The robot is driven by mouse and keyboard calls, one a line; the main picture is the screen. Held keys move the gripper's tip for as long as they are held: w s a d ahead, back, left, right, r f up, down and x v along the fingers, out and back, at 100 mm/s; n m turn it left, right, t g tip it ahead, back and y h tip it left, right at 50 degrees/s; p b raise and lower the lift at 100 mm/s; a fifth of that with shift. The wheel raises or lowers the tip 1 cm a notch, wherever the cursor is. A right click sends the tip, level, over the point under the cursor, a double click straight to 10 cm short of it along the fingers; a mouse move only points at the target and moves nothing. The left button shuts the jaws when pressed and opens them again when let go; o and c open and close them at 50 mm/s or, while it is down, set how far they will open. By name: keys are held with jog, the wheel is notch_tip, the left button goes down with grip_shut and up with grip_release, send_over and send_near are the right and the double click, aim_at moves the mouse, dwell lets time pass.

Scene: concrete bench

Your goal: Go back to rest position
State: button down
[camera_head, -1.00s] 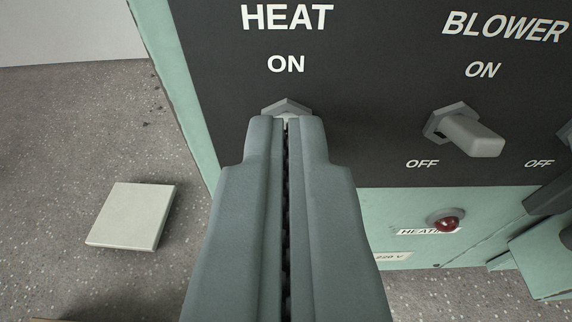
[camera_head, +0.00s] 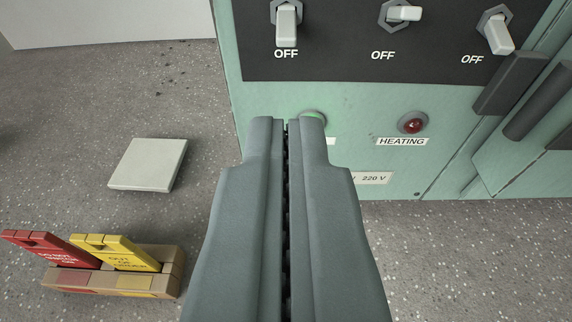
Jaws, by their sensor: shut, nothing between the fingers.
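My gripper (camera_head: 287,128) points away from the camera in the middle of the view, with its two grey fingers pressed together and nothing between them. Its tips show in front of the mint-green panel (camera_head: 350,105), partly over a green lamp (camera_head: 314,115). Above the tips, the left toggle switch (camera_head: 286,25) hangs down toward its OFF label. The gripper appears apart from all three switches.
A red HEATING lamp (camera_head: 412,123) and dark handles (camera_head: 538,100) are on the cabinet at right. A pale square plate (camera_head: 148,165) lies on the speckled bench. A wooden holder (camera_head: 172,275) with a red tag (camera_head: 50,248) and a yellow tag (camera_head: 115,252) stands lower left.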

jog(key=shift+s, duration=0.15)
dwell(0.3)
jog(key=s+r+t, duration=0.1)
jog(key=s+r, duration=0.3)
jog(key=s, duration=0.8)
jog(key=s+r, duration=0.5)
jog(key=s, duration=0.7)
jog(key=s+r+t, duration=0.1)
jog(key=s+r, duration=0.3)
jog(key=s, duration=0.8)
jog(key=s+f, duration=0.1)
jog(key=s, duration=1.2)
jog(key=shift+f, duration=0.2)
jog(key=shift+w, duration=0.1)
